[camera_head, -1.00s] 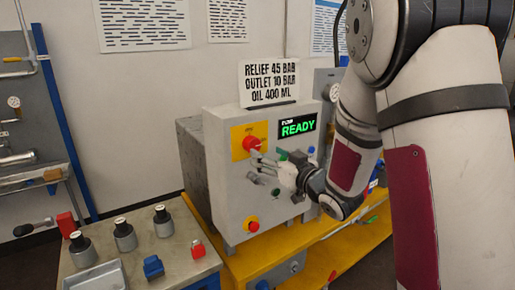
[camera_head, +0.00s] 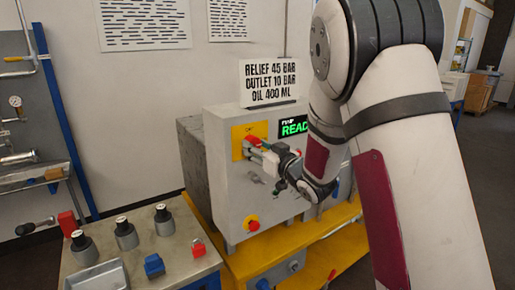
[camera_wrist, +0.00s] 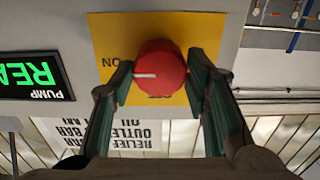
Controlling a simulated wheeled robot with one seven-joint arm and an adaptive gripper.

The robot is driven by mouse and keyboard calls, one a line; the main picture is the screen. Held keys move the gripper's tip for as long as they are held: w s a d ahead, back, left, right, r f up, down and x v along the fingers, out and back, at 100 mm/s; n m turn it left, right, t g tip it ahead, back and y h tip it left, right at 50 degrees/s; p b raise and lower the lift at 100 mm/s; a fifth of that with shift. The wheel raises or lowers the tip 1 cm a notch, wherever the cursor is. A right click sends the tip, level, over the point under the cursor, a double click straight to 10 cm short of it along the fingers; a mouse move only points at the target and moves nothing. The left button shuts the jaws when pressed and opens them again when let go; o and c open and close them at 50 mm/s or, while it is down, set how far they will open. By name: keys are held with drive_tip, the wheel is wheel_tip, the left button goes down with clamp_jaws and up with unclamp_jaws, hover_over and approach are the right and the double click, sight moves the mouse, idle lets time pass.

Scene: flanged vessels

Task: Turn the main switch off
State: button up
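The main switch is a round red knob (camera_wrist: 160,75) with a white line, on a yellow plate (camera_wrist: 115,30). In the wrist view, which is upside down, the line points left, toward the "ON" lettering. Another label beside the knob is mostly hidden. My gripper (camera_wrist: 160,72) is open, with one dark green finger on each side of the knob and little room between; I cannot tell whether they touch it. In the head view, my gripper (camera_head: 259,151) is at the knob (camera_head: 252,140) on the grey panel box (camera_head: 223,190) and partly covers it.
A green "READY" display (camera_head: 292,127) is beside the switch, partly behind my arm. A red button on yellow (camera_head: 251,223) is lower on the panel. A sign (camera_head: 268,82) stands on top. A bench (camera_head: 190,255) with dark fittings is at left.

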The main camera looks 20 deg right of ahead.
drive_tip(key=shift+n, duration=0.4)
drive_tip(key=n+b, duration=0.2)
drive_tip(key=n, duration=0.1)
drive_tip(key=shift+w+f+n+b, duration=0.1)
drive_tip(key=shift+n+b, duration=0.2)
drive_tip(key=shift+b, duration=0.05)
drive_tip(key=n+b, duration=0.3)
drive_tip(key=n, duration=0.1)
drive_tip(key=shift+n+b, duration=0.4)
drive_tip(key=n+b, duration=0.5)
drive_tip(key=b, duration=0.1)
drive_tip(key=shift+f, duration=0.15)
drive_tip(key=n+b, duration=0.3)
drive_tip(key=b, duration=0.1)
drive_tip(key=shift+n, duration=0.3)
drive_tip(key=shift+b, duration=0.45)
drive_tip(key=o, duration=1.2)
drive_tip(key=shift+r, duration=0.2)
drive_tip(key=shift+c, duration=0.2)
drive_tip(key=shift+s, duration=0.2)
